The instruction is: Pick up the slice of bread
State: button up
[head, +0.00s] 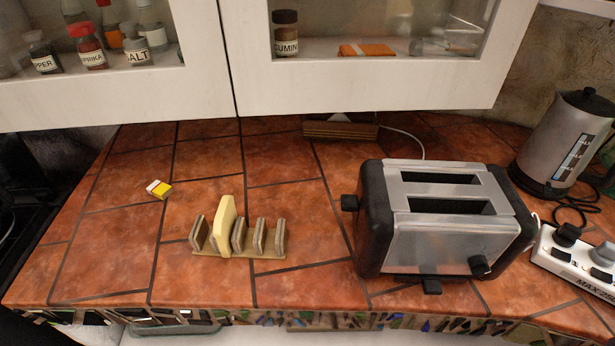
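A pale yellow slice of bread (223,226) stands upright, leaning slightly, in a small wooden rack (268,250) on the tiled counter. It sits between the rack's dividers, toward the left end. Its lower part is partly hidden by the rack. My gripper is not in the head view, so its place relative to the bread does not show.
A silver and black toaster (446,218) stands right of the rack, with clear counter between. A small yellow and white box (158,189) lies behind left. A kettle (565,145) and power strip (580,257) are far right. White cabinets (360,95) overhang the back.

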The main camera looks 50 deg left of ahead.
aim_at(226, 217)
jog(key=z, duration=0.8)
jog(key=k, duration=1.65)
jog(key=u, duration=0.95)
